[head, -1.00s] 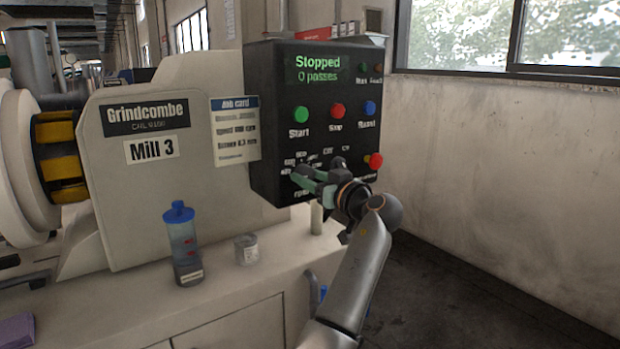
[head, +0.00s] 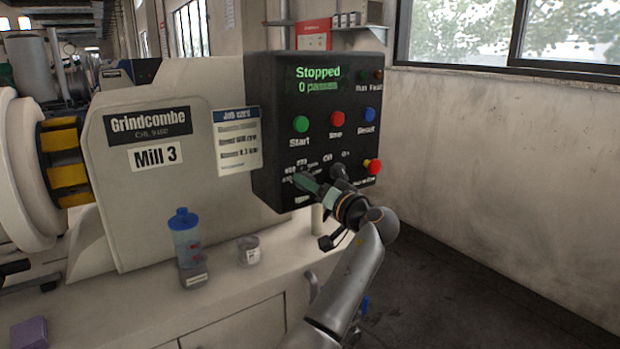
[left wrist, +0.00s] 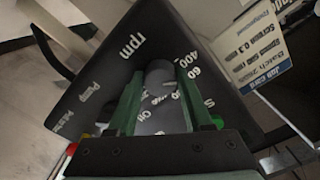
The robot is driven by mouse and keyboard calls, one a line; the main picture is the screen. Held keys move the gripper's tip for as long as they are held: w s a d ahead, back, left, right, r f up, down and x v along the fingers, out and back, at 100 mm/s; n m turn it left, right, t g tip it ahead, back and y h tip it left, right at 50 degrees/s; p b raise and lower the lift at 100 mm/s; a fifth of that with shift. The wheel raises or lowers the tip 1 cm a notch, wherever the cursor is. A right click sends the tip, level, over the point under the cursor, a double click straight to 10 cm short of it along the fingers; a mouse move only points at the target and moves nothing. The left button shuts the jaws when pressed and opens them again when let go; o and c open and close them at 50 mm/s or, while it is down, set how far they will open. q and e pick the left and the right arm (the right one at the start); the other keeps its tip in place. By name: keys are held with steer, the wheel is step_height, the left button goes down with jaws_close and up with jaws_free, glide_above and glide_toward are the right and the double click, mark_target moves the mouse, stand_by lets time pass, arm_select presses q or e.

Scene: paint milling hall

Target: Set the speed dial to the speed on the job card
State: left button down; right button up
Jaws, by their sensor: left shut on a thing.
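The black control box (head: 272,135) carries a display reading "Stopped" and "0 passes". My left gripper (head: 303,181) is at the lower left of its face, over the speed scale. In the left wrist view, the grey round speed dial (left wrist: 159,76) sits between the green fingers of my left gripper (left wrist: 157,88), which is shut on it. "rpm", "400" and a partly covered "60" show around the dial; its pointer is hidden. The job card (head: 238,140) hangs left of the box; its speed line is too blurred to read surely. My right gripper is not in view.
Green Start (head: 300,124), red Stop (head: 336,118) and blue Reset (head: 369,115) buttons sit above the dial. A red emergency stop (head: 374,166) is close right of my gripper. A blue-capped bottle (head: 186,240) and small tin (head: 248,250) stand on the ledge below.

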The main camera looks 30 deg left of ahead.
arm_select(q)
steer(key=shift+m+p, duration=0.4)
steer(key=shift+m, duration=0.3)
steer(key=shift+c, duration=1.6)
jaws_free()
steer(key=b+v, duration=0.1)
steer(key=v, duration=1.1)
steer(key=shift+s+d, duration=0.2)
steer(key=shift+d, duration=0.05)
